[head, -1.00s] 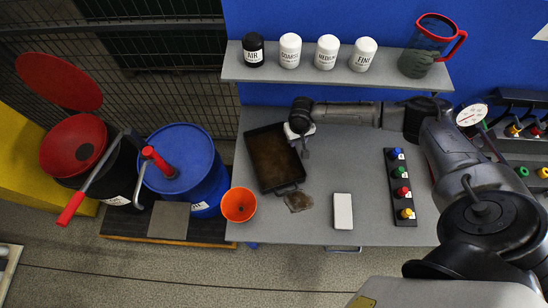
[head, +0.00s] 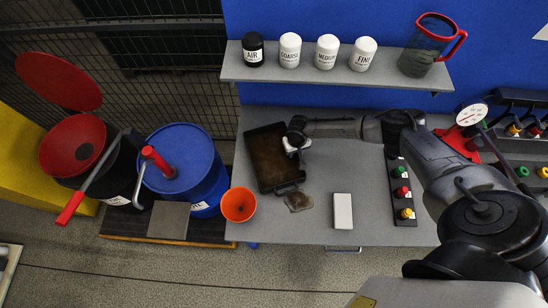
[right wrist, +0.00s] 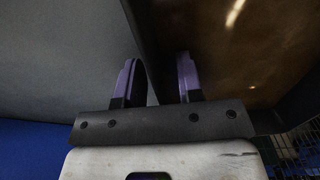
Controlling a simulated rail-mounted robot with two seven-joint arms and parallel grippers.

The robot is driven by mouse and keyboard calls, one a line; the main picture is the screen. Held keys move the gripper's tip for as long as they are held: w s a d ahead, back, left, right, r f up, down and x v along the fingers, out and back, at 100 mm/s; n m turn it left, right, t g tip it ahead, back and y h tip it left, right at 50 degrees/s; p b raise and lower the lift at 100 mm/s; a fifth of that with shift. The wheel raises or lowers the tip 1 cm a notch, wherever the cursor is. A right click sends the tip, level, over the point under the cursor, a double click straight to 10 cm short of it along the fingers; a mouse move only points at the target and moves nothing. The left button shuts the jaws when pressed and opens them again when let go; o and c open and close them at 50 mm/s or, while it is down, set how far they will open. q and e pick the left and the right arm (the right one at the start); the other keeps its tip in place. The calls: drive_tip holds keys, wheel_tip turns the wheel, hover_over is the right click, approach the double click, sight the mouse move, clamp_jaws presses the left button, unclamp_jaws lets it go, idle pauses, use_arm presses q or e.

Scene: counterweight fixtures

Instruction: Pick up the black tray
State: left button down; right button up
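The black tray (head: 252,166) lies on the grey table, with a brown stained floor inside and a handle at its near end. My right gripper (head: 291,152) is at the tray's right long wall, reaching in from the right. In the right wrist view the two purple-padded fingers (right wrist: 160,82) stand apart. The tray's dark wall (right wrist: 142,30) runs down between them, and its brown floor shows at the right. Whether either finger touches the wall is unclear. My left gripper is in neither view.
An orange cup (head: 238,205) stands by the tray's near-left corner. A brown patch (head: 299,201), a white block (head: 342,211) and a button panel (head: 403,190) are on the table (head: 300,228). A shelf (head: 300,76) with several jars and a pitcher (head: 424,48) hangs behind.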

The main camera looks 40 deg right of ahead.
clamp_jaws()
idle(0.3)
idle(0.3)
